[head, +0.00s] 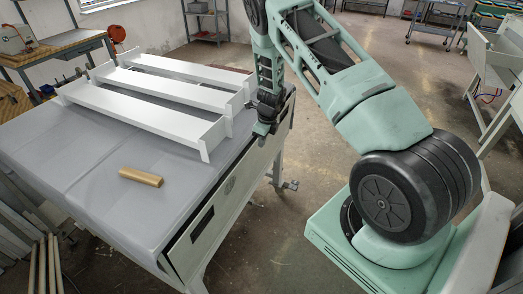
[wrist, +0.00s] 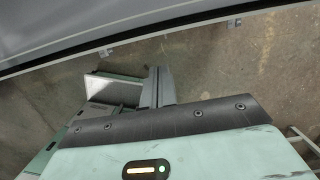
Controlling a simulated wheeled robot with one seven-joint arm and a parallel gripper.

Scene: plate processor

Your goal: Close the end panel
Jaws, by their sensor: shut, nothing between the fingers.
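The end panel (head: 232,188) is the long pale grey-green front on the near right side of the grey-topped plate processor (head: 90,190). It has dark recessed slots, and a dark gap runs along its upper edge below the top. The panel leans slightly outward there. My gripper (head: 262,130) is at the panel's upper edge toward its far end, pointing down. Whether it touches the panel I cannot tell. In the wrist view the fingers (wrist: 158,88) are together and empty, with the machine's grey edge above them.
A white rack of long trays (head: 150,100) and a tan roll (head: 141,177) lie on the machine's top. A wooden workbench (head: 55,45) stands at the back left. Bare floor (head: 320,190) lies between the machine and my base.

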